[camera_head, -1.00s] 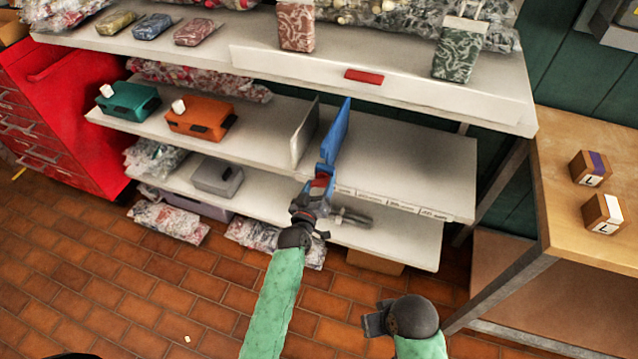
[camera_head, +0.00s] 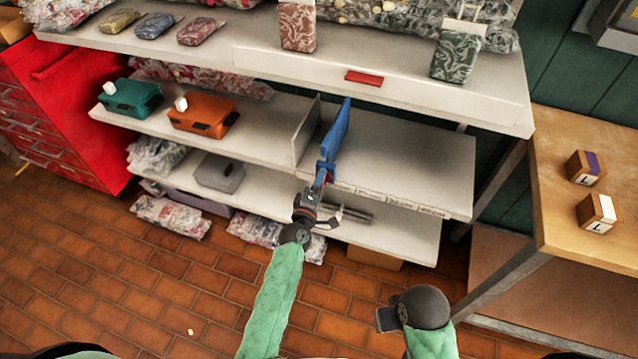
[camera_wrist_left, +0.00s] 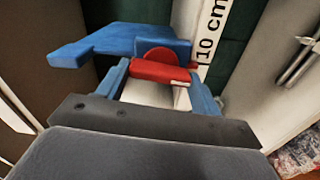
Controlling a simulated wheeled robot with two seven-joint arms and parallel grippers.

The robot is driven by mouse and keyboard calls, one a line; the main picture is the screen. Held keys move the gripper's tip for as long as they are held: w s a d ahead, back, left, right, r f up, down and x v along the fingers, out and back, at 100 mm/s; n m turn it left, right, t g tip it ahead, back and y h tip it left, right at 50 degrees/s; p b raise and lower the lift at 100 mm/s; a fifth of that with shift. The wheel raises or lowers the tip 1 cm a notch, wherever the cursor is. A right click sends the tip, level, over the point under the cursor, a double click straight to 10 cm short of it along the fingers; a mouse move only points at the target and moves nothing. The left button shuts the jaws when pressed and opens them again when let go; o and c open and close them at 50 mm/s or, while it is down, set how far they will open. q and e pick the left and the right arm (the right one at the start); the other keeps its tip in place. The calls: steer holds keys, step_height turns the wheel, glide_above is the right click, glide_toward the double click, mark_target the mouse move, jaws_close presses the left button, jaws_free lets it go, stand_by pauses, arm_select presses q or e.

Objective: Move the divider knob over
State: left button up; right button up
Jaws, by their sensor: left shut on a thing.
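The blue divider (camera_head: 338,135) stands upright on the middle shelf, just right of a grey-white divider (camera_head: 306,133). Its knob is red and shows in the left wrist view (camera_wrist_left: 160,71), between the fingers. My left gripper (camera_head: 322,178) is at the shelf's front edge, shut on the red knob. In the left wrist view its blue fingers (camera_wrist_left: 160,88) lie on both sides of the knob. My right gripper (camera_head: 386,318) is low at the front, away from the shelf; its jaw state does not show clearly.
The middle shelf (camera_head: 410,165) is bare right of the blue divider. A teal case (camera_head: 130,98) and an orange case (camera_head: 203,115) stand on its left part. A wooden table (camera_head: 560,140) stands at right.

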arm_select(q)
steer(key=shift+n, duration=0.7)
arm_select(e)
steer(key=shift+d+r, duration=0.1)
steer(key=shift+r, duration=0.05)
steer(key=shift+w, duration=0.1)
arm_select(q)
steer(key=o, duration=1)
steer(key=shift+b+v, duration=0.75)
steer(key=shift+v, duration=3.2)
arm_select(e)
steer(key=shift+w+a+f+t, duration=0.15)
steer(key=shift+w+a+f, duration=0.1)
steer(key=shift+a+f, duration=0.35)
steer(key=shift+w+a+f+t, duration=0.2)
steer(key=shift+a+f, duration=0.2)
steer(key=shift+f, duration=0.3)
